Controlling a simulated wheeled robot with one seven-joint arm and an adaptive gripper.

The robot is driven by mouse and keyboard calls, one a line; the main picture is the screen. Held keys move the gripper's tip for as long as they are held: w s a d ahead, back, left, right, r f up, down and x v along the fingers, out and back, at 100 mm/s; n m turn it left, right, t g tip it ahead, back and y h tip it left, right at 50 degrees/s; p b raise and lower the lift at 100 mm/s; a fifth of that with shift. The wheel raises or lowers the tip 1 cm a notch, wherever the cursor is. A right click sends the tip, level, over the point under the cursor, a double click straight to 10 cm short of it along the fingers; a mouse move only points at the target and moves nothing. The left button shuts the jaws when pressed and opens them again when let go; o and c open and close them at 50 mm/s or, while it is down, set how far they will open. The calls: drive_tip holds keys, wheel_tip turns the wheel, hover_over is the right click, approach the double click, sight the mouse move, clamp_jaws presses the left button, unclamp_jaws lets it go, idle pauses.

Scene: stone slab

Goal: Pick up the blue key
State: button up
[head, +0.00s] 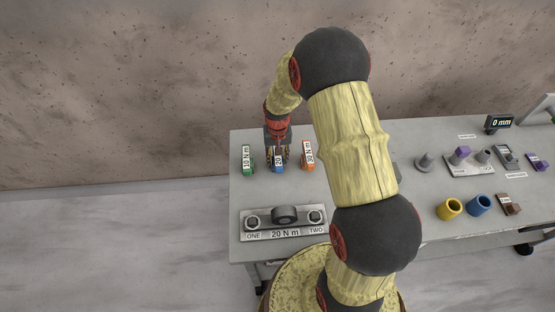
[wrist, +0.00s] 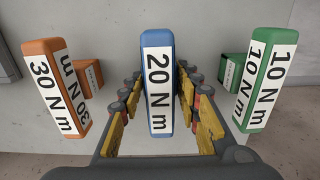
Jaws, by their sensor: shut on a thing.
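The blue key (head: 278,166) has a white "20 N m" label and stands between the green key (head: 248,162) and the orange key (head: 308,165) on the grey table. It also shows upright in the middle of the wrist view (wrist: 157,38). My gripper (head: 278,150) is at the blue key, with its yellow-padded fingers on both sides, shut on it. The key's foot is hidden in the wrist view, and I cannot tell if it is clear of the table. The orange "30 N m" key (wrist: 57,85) and green "10 N m" key (wrist: 268,80) flank it.
A plate marked ONE, TWO and "20 N m" (head: 285,234) lies at the table's front left. Yellow (head: 450,209) and blue (head: 479,205) cups, a brown item (head: 509,204) and a "0 mm" display (head: 499,123) stand at the right. My arm hides the table's middle.

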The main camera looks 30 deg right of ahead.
clamp_jaws()
drive_tip(key=shift+r, duration=0.1)
